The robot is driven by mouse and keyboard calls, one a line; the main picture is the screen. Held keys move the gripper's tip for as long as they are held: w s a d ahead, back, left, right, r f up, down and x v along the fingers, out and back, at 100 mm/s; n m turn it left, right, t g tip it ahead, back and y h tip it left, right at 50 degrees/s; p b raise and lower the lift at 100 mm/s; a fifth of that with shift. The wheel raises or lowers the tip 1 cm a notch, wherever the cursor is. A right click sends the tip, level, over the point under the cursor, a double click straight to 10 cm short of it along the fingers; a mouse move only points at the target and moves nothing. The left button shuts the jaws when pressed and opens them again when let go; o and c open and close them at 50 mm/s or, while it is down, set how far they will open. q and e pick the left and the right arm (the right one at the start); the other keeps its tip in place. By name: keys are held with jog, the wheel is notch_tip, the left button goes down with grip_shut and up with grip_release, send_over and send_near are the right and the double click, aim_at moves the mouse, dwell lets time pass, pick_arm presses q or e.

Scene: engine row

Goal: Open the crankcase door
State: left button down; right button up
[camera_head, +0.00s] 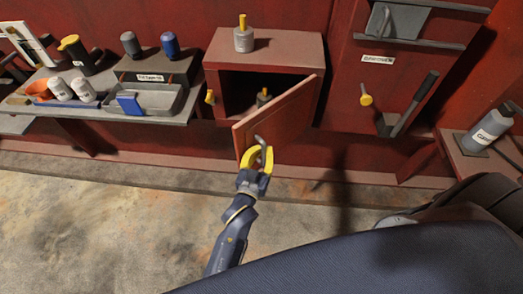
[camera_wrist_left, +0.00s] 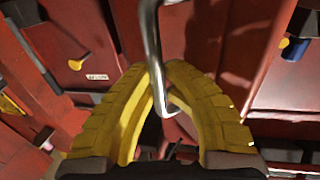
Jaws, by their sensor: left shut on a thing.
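The red crankcase door (camera_head: 283,122) stands part open in the head view, swung out toward me from the red box, with its free edge at the left. A bent metal handle (camera_head: 261,141) sticks out near that edge. My left gripper (camera_head: 257,156) has yellow fingers closed around the handle. In the left wrist view the handle (camera_wrist_left: 153,45) passes between the fingertips of my left gripper (camera_wrist_left: 158,82). Inside the dark opening, a small object with a yellowish top (camera_head: 263,97) is partly hidden by the door. My right gripper is not in view.
A grey bottle with a yellow top (camera_head: 243,39) stands on the box. At the left, a shelf holds a grey tray (camera_head: 157,98), bottles and an orange bowl (camera_head: 39,91). A dark lever (camera_head: 415,103) juts out at the right. The floor below the door is clear.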

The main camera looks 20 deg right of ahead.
pick_arm(q)
jog(key=shift+a+f, duration=0.1)
jog(key=c, duration=1.4)
grip_release()
jog(key=shift+s, duration=0.1)
jog(key=v, duration=1.2)
jog(key=shift+o, duration=0.2)
